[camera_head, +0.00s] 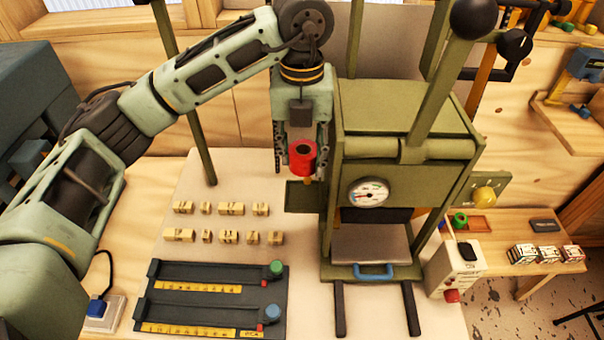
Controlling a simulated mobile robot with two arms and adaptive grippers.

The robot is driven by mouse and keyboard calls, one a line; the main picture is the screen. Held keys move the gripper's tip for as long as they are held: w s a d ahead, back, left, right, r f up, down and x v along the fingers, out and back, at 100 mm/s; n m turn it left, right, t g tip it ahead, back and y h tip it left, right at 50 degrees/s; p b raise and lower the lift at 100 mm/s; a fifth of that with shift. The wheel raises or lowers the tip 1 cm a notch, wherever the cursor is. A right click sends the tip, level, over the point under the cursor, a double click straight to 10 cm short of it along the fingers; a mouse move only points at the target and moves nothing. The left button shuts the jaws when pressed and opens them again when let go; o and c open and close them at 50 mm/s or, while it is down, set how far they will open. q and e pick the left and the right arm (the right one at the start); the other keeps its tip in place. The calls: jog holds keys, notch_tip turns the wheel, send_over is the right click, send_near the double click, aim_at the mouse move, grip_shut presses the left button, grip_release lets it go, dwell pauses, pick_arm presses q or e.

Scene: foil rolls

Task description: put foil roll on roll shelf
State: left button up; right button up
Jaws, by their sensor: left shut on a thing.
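A red foil roll (302,154) with a dark hole in its top is between the fingers of my left gripper (301,160). The gripper points down and is shut on the roll, left of the olive press. The roll is upright, above a small olive plate (299,198) on the press's left side. A short yellowish piece shows just under it; I cannot tell if they touch. No shelf is clearly marked as the roll shelf. A small wooden tray (481,226) with a green roll (460,221) sits on the side table at right. My right gripper is not in view.
The olive press (400,120), with a gauge and tall levers, stands close right of the gripper. Brass type blocks (221,208) lie in two rows, with a dark ruler plate (212,300) in front. A switch box (459,270) stands right of the press. Small boxes (547,254) sit on the side table.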

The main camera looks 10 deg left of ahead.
pick_arm(q)
notch_tip(320, 180, down, 8)
jog(key=shift+r+p, duration=0.2)
jog(key=shift+p, duration=0.75)
jog(key=shift+f, duration=0.1)
jog(key=shift+f+b, duration=0.55)
jog(key=shift+b, duration=0.2)
jog(key=o, duration=1)
jog(key=shift+o, duration=0.2)
jog(key=shift+r, duration=0.1)
